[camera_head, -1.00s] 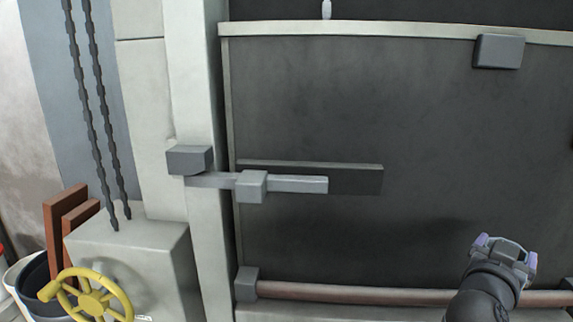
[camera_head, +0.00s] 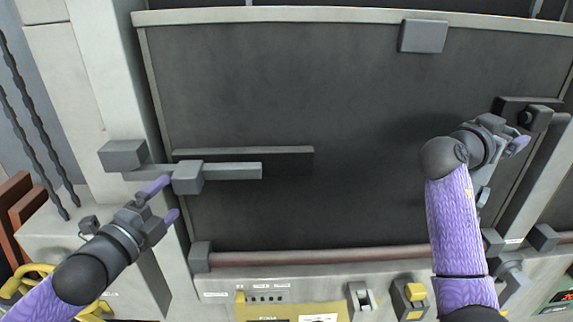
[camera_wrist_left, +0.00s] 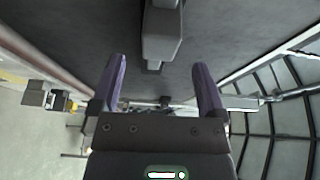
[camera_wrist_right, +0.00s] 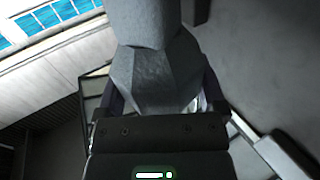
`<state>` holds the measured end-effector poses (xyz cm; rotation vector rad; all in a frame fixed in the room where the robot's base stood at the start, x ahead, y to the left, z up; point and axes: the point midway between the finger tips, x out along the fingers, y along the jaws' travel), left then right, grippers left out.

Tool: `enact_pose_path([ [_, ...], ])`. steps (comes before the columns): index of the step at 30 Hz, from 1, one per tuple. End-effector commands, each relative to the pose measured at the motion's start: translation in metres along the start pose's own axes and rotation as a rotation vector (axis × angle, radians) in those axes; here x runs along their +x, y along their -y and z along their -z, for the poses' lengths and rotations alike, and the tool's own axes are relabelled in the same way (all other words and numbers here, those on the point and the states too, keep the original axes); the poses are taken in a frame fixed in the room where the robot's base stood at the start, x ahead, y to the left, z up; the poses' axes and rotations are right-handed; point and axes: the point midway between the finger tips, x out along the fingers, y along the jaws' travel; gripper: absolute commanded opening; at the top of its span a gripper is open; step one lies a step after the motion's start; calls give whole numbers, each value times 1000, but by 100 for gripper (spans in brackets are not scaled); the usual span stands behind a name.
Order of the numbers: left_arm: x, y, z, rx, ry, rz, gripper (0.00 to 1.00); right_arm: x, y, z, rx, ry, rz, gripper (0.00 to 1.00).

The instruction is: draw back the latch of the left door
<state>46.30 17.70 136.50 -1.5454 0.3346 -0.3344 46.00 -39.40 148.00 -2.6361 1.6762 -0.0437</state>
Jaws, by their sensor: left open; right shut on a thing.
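The left door (camera_head: 330,90) is a large dark panel in a pale frame. Its latch is a grey bar (camera_head: 235,171) lying level at the door's left edge, its left end at a grey keeper block (camera_head: 123,155) on the frame post. A square grey knob (camera_head: 187,178) sits on the bar. My left gripper (camera_head: 163,201) is open and empty, just below and left of the knob. In the left wrist view the knob (camera_wrist_left: 162,40) lies ahead, beyond the fingertips. My right gripper (camera_head: 515,135) is shut on a grey faceted block (camera_wrist_right: 155,75) near the door's right edge.
A brownish rail (camera_head: 330,255) runs along the door's bottom. Below it is a panel with a yellow plate (camera_head: 285,310) and switches (camera_head: 362,300). A yellow handwheel (camera_head: 28,285) and chains (camera_head: 30,130) are at the left. A grey block (camera_head: 423,36) sits on the top edge.

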Motion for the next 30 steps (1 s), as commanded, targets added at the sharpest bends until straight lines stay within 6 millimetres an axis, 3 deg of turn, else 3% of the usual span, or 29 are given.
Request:
enact_pose_path([
  [3, 28, 3, 0, -1, 0, 3, 94, 0, 0, 8, 1, -2, 1, 0],
  [9, 56, 1, 0, -1, -1, 0, 94, 0, 0, 10, 1, -2, 1, 0],
  [21, 65, 0, 1, 0, -2, -1, 94, 0, 0, 10, 1, -2, 1, 0],
  [30, 65, 0, 0, 0, -1, -2, 31, 0, 0, 10, 1, -2, 1, 0],
])
